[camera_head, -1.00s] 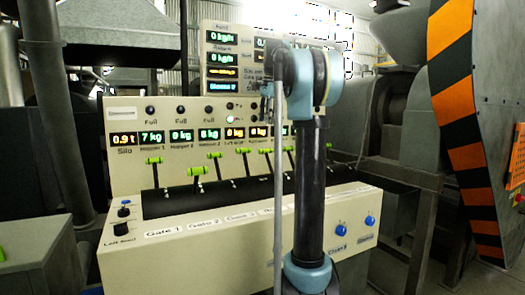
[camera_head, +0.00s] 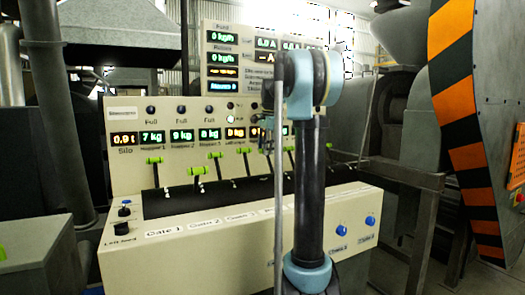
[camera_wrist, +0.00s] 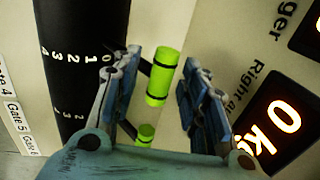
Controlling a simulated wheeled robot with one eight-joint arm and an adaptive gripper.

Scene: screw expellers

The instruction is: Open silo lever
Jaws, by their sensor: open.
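A row of levers with bright green handles stands on the cream control console; the leftmost handle (camera_head: 153,160) is above the Gate 1 label. Which lever is the silo lever cannot be read for certain. In the wrist view my gripper (camera_wrist: 163,62) is open, its blue fingers on either side of a green lever handle (camera_wrist: 160,76). Contact with the handle is not visible. A second green handle (camera_wrist: 146,133) shows lower, near the gripper's palm.
The console (camera_head: 180,250) carries lit weight displays, one marked Silo (camera_head: 124,140), and blue knobs (camera_head: 341,229) at front right. A black numbered cover (camera_wrist: 70,60) lies beside the levers. A striped orange-black guard (camera_head: 462,125) stands at the right.

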